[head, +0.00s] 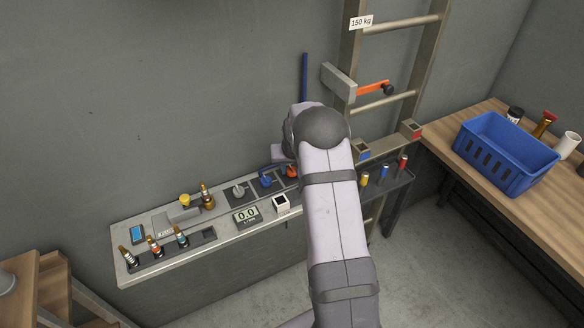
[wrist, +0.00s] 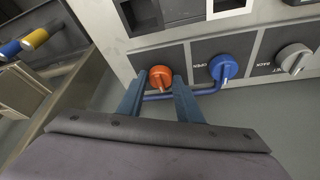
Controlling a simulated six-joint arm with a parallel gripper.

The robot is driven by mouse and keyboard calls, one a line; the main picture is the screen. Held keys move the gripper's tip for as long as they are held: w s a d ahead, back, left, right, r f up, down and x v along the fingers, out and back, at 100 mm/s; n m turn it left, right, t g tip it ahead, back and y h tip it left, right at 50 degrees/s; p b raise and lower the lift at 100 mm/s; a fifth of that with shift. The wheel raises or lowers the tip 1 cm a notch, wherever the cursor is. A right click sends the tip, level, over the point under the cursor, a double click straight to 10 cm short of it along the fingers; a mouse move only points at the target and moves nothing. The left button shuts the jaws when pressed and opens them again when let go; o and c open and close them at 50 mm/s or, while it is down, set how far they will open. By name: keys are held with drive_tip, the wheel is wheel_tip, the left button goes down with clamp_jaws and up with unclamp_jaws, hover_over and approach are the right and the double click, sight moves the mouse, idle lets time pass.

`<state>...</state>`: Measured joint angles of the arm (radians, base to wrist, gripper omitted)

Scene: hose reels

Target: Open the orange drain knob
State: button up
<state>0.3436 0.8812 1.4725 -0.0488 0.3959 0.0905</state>
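The orange drain knob (wrist: 160,77) is a small round knob on a dark plate in the wrist view. In the head view the orange knob (head: 292,171) is partly hidden behind my arm. My gripper (wrist: 159,90) is open, with its two blue fingers apart and their tips near the knob's left and right sides. The knob shows between the tips; whether they touch it I cannot tell. A pale line shows on the knob's lower half.
A blue knob (wrist: 223,67) sits close right of the orange one in the wrist view, with a grey knob (wrist: 294,58) beyond. A blue pipe (wrist: 205,91) runs below. Bottles (head: 155,246), a ladder (head: 349,70) and a blue crate (head: 511,158) stand around.

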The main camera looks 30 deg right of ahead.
drive_tip(key=c, duration=0.5)
drive_tip(key=shift+f+m+b, duration=0.15)
drive_tip(key=shift+m+b, duration=0.35)
drive_tip(key=shift+b, duration=0.3)
drive_tip(key=m+b, duration=0.1)
drive_tip(key=b, duration=0.1)
drive_tip(key=m+h+b, duration=0.1)
drive_tip(key=m+b, duration=0.1)
drive_tip(key=b, duration=0.1)
drive_tip(key=shift+w+a+f+g, duration=0.15)
drive_tip(key=shift+w+f+g, duration=0.05)
drive_tip(key=shift+g, duration=0.2)
drive_tip(key=m+h+b, duration=0.1)
drive_tip(key=m+b, duration=0.2)
drive_tip(key=shift+r+g, duration=0.1)
drive_tip(key=shift+g, duration=0.3)
drive_tip(key=m, duration=0.1)
drive_tip(key=m+g, duration=0.1)
drive_tip(key=m+b, duration=0.1)
drive_tip(key=shift+w+r+m+h, duration=0.1)
drive_tip(key=shift+r+m+h, duration=0.15)
drive_tip(key=shift+m+h, duration=0.05)
drive_tip(key=shift+w+a+r+m+g+p, duration=0.1)
drive_tip(key=shift+m+g+p, duration=0.5)
drive_tip(key=shift+m, duration=0.6)
drive_tip(key=shift+m+g+p, duration=0.4)
drive_tip(key=shift+m+p, duration=0.1)
drive_tip(key=shift+m, duration=0.4)
